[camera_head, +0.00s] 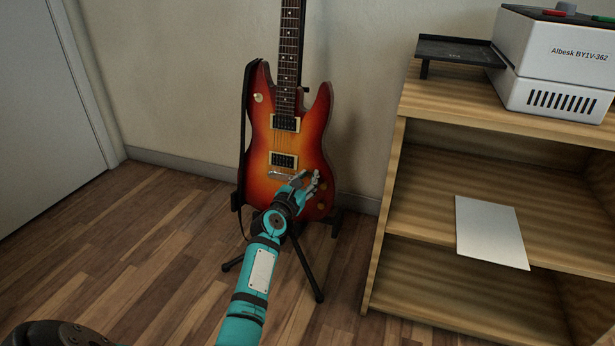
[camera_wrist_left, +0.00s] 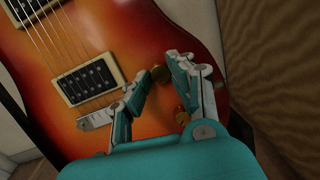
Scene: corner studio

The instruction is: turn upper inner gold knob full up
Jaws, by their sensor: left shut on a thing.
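A sunburst electric guitar (camera_head: 262,150) stands upright in front of the wall. It fills much of the left wrist view (camera_wrist_left: 150,35). My left gripper (camera_head: 309,180) reaches the guitar's lower right body, where the knobs are. In the left wrist view its two fingers (camera_wrist_left: 161,72) are closed around a gold knob (camera_wrist_left: 160,73), which appears to be the upper inner one. A second gold knob (camera_wrist_left: 182,117) shows lower down between the fingers, partly hidden. The knob's turn angle cannot be read. My right gripper is not in view.
A black stand (camera_head: 309,272) holds the guitar, its legs spread on the wood floor. A wooden shelf unit (camera_head: 420,180) stands to the right, bearing a white machine (camera_head: 555,65) and a white sheet (camera_head: 490,232). The floor at left is clear.

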